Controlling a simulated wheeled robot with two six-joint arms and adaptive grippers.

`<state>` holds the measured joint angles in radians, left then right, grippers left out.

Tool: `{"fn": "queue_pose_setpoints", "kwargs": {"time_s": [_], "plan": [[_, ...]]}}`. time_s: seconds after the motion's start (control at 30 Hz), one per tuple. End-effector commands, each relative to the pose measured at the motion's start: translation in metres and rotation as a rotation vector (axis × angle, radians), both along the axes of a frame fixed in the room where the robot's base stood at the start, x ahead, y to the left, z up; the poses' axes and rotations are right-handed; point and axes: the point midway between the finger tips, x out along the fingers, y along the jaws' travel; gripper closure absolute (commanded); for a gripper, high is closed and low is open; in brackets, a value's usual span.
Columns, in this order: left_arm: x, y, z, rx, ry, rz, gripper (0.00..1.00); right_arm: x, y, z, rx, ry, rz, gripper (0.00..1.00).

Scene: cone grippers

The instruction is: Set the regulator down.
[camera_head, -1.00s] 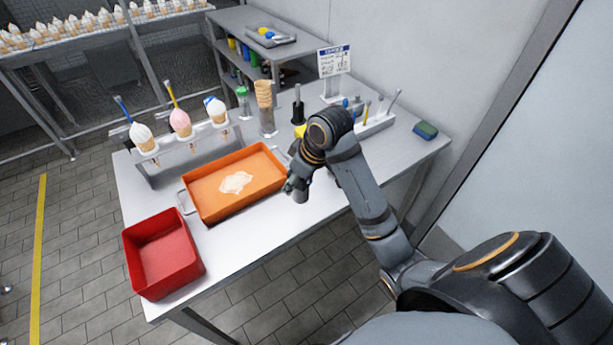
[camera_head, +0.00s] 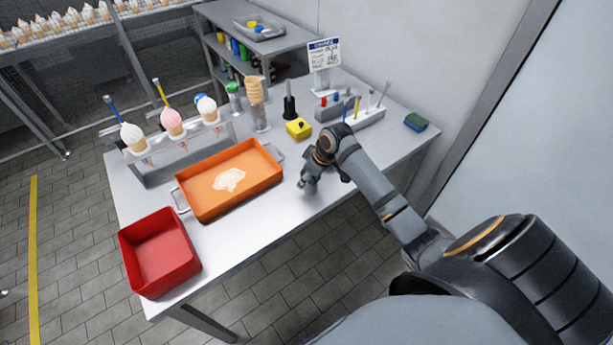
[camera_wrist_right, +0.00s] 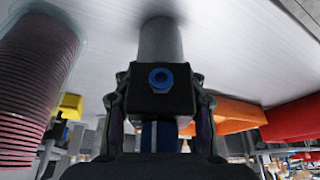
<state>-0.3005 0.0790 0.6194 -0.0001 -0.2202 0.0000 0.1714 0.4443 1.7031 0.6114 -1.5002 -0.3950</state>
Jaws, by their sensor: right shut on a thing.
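My right gripper (camera_head: 305,183) is low over the bare tabletop, just right of the orange tray, in the head view. In the right wrist view the gripper (camera_wrist_right: 160,105) is shut on the regulator (camera_wrist_right: 165,92), a black block with a blue ring on its face and a grey cylinder running from it toward the tabletop. Whether the cylinder touches the table I cannot tell. The regulator is mostly hidden by the gripper in the head view. My left gripper is not in view.
The orange tray (camera_head: 190,205) with a white patch and a red bin (camera_head: 160,253) are on the left. Bare table (camera_head: 245,225) lies in front of the tray.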

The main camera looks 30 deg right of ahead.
Motion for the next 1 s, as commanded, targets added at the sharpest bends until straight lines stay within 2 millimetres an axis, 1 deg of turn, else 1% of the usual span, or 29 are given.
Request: {"fn": "queue_pose_setpoints", "kwargs": {"time_s": [0.23, 0.27, 0.4, 0.43, 0.67, 0.77, 0.87, 0.97, 1.0], "plan": [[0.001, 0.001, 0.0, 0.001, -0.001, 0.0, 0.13, 0.0, 0.0, -0.002, 0.0, -0.001, 0.0, 1.0], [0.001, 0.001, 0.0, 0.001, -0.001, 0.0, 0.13, 0.0, 0.0, -0.002, 0.0, 0.0, 0.0, 0.58], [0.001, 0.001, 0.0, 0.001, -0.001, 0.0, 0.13, 0.0, 0.0, -0.002, 0.0, 0.0, 0.0, 0.39], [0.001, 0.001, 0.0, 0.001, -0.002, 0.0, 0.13, 0.0, 0.0, -0.002, 0.0, 0.0, 0.0, 0.36], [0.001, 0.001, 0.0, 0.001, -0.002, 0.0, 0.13, 0.0, 0.0, -0.002, 0.0, 0.0, 0.0, 0.36], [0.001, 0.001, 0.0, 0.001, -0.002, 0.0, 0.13, 0.0, 0.0, 0.001, -0.001, -0.001, 0.001, 0.36], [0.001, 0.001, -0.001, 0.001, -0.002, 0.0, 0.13, -0.004, -0.004, 0.013, -0.005, -0.002, 0.0, 0.36], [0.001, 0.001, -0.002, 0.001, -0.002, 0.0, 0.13, -0.012, -0.008, 0.034, -0.007, -0.004, 0.002, 0.36], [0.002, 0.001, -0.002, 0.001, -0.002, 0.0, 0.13, -0.015, -0.01, 0.044, -0.007, -0.004, 0.002, 0.36]]}}
